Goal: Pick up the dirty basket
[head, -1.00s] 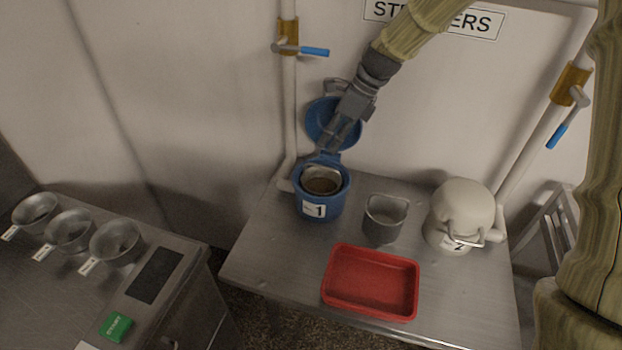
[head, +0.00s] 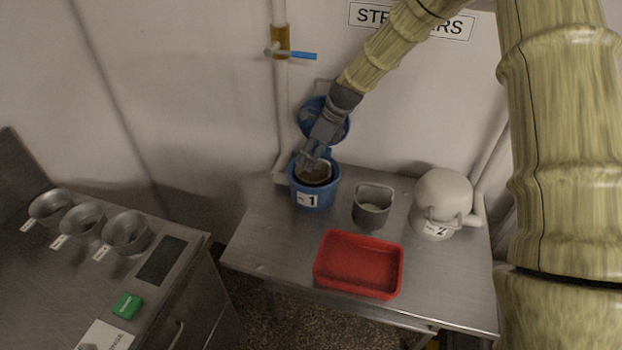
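The blue steamer marked 1 (head: 302,199) stands open at the table's back left, its blue lid (head: 310,112) raised behind it. A basket with a brownish inside (head: 316,174) sits in its mouth; it looks like the dirty one. My gripper (head: 307,164) points down at the back left of the steamer's mouth, at the basket's rim. Whether it touches the rim, and whether its fingers are apart or closed, is too small to tell. Another grey metal basket (head: 371,212) stands on the table to the right of the steamer.
A red tray (head: 358,265) lies at the table's (head: 262,250) front. A closed cream steamer marked 2 (head: 443,192) stands at the right. A left counter (head: 50,290) holds several metal bowls and a green button (head: 127,306). A pipe with a blue-handled valve (head: 300,56) runs up the wall.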

